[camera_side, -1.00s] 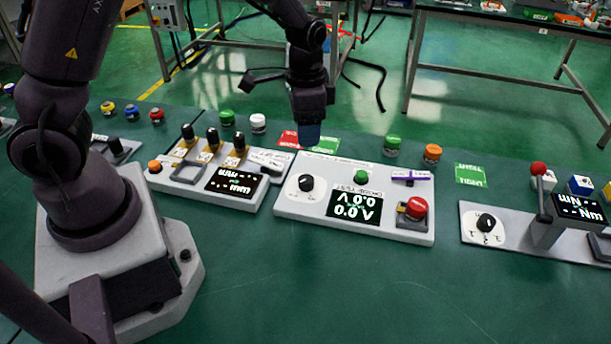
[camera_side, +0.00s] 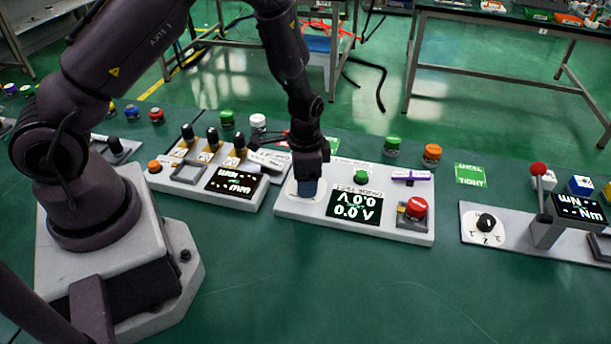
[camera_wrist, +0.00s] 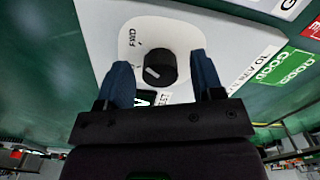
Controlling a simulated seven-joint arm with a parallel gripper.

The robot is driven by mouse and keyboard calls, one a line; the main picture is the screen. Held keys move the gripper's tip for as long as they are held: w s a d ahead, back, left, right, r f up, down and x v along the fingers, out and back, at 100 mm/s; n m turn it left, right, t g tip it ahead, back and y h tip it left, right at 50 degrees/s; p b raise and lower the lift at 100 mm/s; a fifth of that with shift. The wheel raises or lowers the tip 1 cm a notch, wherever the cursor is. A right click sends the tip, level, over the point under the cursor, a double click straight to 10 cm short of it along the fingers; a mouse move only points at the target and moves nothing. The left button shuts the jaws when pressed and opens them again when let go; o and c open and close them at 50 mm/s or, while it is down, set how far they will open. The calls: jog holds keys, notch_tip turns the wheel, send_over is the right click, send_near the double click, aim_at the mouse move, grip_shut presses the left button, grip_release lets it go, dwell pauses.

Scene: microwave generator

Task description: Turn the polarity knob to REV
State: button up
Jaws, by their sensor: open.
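The polarity knob (camera_wrist: 160,68) is a black round knob with a white mark on a white dial plate (camera_wrist: 185,35) in the wrist view. A FWD label (camera_wrist: 132,38) shows at the dial's upper left; I cannot read a REV label. My gripper (camera_wrist: 161,62) is open, with one blue finger on each side of the knob and small gaps showing. In the side view my gripper (camera_side: 307,190) is low over the left end of the middle grey panel (camera_side: 385,228) and hides the knob there. Whether the fingers touch it is unclear.
A panel with black levers (camera_side: 213,140) stands left, another with a red-topped lever (camera_side: 538,170) right. The front table is clear.

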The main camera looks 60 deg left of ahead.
jog(key=c, duration=0.9)
jog(key=shift+n, duration=0.4)
jog(key=n, duration=0.2)
jog(key=shift+n, duration=0.4)
jog(key=n, duration=0.3)
jog(key=shift+n, duration=0.3)
jog(key=n, duration=0.6)
jog(key=shift+d+n, duration=0.1)
jog(key=shift+n, duration=0.2)
jog(key=shift+r, duration=0.1)
